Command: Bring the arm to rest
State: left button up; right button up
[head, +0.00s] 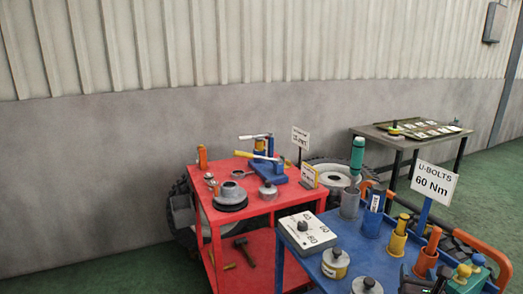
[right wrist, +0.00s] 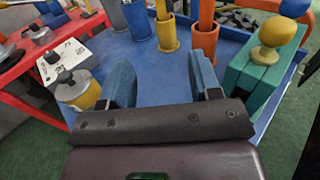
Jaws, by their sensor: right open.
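My right gripper (head: 428,280) shows as a dark shape at the bottom right of the head view, over the front part of the blue cart (head: 302,262). In the right wrist view its two blue-grey fingers (right wrist: 162,82) stand wide apart with only the blue cart top between them. It is open and holds nothing. My left arm and gripper are in neither view.
Near the right gripper are a yellow tin (right wrist: 78,90), yellow and orange holders (right wrist: 166,33) and a green block with a yellow knob (right wrist: 262,70). A red cart (head: 262,206) with tools stands behind. A sign (head: 434,183) rises at the right.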

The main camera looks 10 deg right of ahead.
jog(key=s+a+n+t+y, duration=0.1)
jog(key=a+n+y, duration=0.5)
jog(key=n, duration=0.9)
jog(key=a+n+t+y, duration=0.25)
jog(key=a+n, duration=0.45)
jog(key=n, duration=0.8)
jog(key=s+a+f+n+g, duration=0.3)
jog(key=s+f+n, duration=0.3)
jog(key=s, duration=0.5)
jog(key=s+a+f+n+g, duration=0.4)
jog(key=s+f+n+g, duration=0.1)
jog(key=s+f, duration=0.5)
jog(key=shift+s+f+n, duration=0.2)
jog(key=shift+s+n, duration=0.3)
jog(key=shift+n, duration=0.4)
